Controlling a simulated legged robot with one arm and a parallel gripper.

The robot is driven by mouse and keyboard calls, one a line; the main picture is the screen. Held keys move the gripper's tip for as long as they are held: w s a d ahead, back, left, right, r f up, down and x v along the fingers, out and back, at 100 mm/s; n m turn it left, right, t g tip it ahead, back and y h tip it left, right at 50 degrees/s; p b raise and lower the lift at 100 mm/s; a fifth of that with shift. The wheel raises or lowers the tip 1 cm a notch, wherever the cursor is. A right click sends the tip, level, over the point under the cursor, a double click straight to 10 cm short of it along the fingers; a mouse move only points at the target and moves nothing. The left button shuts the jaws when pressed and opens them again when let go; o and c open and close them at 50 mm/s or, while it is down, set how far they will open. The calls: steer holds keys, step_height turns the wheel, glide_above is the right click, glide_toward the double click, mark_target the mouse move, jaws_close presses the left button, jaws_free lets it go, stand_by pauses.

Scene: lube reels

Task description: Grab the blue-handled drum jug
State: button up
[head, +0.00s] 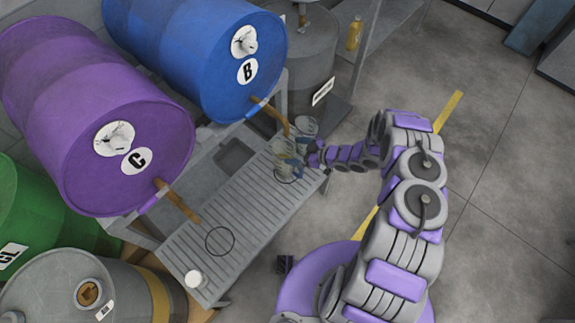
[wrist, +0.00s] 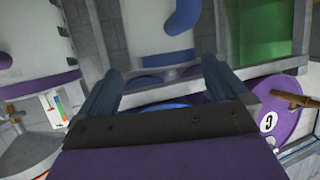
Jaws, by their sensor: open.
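Two clear jugs stand close together at the far end of the slatted bench in the head view, a nearer jug (head: 284,157) and one behind it (head: 305,127). My gripper (head: 311,153) is just right of the nearer jug, low over the bench end. In the wrist view a clear jug with a curved blue handle (wrist: 183,20) is straight ahead. Which jug in the head view has this handle is unclear.
The slatted bench (head: 252,211) runs under the taps of purple drum C (head: 95,90) and blue drum B (head: 195,45). A white cup (head: 196,280) sits at the bench's near end. A grey drum (head: 300,60) stands behind the jugs.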

mark_target(286, 151)
steer(key=b+x, duration=0.1)
steer(key=x, duration=0.4)
steer(key=shift+s+a+f, duration=0.1)
steer(key=shift+s+f, duration=0.05)
steer(key=shift+c, duration=0.3)
jaws_close()
stand_by(0.5)
